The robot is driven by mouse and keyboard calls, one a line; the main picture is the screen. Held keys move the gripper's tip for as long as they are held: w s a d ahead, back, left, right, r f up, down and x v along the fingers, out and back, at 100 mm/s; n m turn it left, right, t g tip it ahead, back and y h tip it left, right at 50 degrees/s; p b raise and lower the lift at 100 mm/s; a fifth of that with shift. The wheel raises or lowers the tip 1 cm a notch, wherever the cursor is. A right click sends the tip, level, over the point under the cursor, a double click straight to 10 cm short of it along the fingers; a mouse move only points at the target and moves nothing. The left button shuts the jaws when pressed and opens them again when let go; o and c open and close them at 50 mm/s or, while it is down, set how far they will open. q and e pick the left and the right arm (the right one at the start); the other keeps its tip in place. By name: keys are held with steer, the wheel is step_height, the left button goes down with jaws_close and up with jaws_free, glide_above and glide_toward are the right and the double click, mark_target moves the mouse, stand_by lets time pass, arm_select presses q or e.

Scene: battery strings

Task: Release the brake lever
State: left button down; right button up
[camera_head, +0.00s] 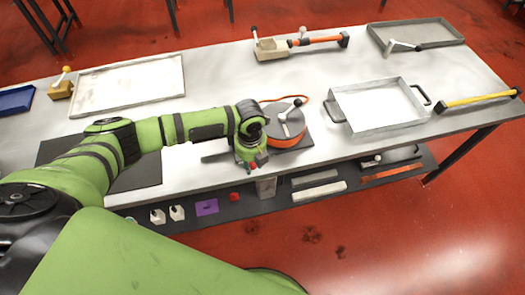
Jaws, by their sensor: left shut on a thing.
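A reel device with an orange rim and a dark grey top (284,124) stands on a dark base at the front middle of the table. A crank with a pale arm and a dark knob sits on its top. My left gripper (252,160) points down at the left side of this device, by the table's front edge. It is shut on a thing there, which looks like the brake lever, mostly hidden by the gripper. A short dark flat piece (215,157) shows just left of the gripper. My right gripper is out of view.
A metal tray with black handles (378,126) stands right of the device, a yellow-handled bar (478,99) beyond it. An orange-handled tool (310,41) lies behind. Flat trays (130,101) lie back left. A lower shelf holds small items, including a purple block (206,207).

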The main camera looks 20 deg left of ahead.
arm_select(q)
steer(key=shift+a+m, duration=0.1)
steer(key=shift+m, duration=0.2)
steer(key=shift+s+a+m, duration=0.15)
steer(key=shift+a+m, duration=0.1)
steer(key=shift+m, duration=0.25)
steer(key=c, duration=1)
jaws_free()
step_height(320, 180, up, 7)
steer(key=p, duration=0.7)
steer(key=shift+r, duration=0.1)
